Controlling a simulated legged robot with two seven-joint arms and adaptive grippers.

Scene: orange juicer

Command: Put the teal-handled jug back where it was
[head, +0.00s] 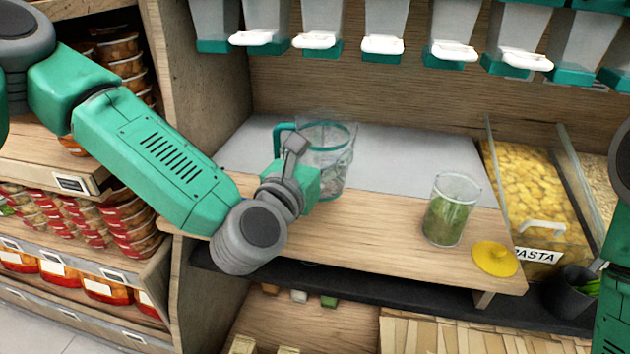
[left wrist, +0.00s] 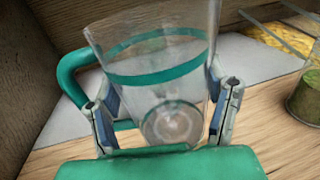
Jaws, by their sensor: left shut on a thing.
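The clear jug with a teal handle and teal band (head: 335,160) is upright at the left part of the counter, by the edge of the grey surface. My left gripper (head: 297,160) is shut on the jug. In the left wrist view, the fingers of the left gripper (left wrist: 168,120) lie on both sides of the jug (left wrist: 160,75), and its handle shows at the left. The jug looks empty. I cannot tell whether its base touches the counter. My right gripper is not in view; only part of my right arm shows at the right edge.
A glass jar with green contents (head: 450,212) stands at the right on the wooden counter (head: 380,235), beside a yellow lid (head: 495,258). A pasta bin (head: 535,190) is further right. Dispensers (head: 382,25) hang above. The counter between jug and jar is clear.

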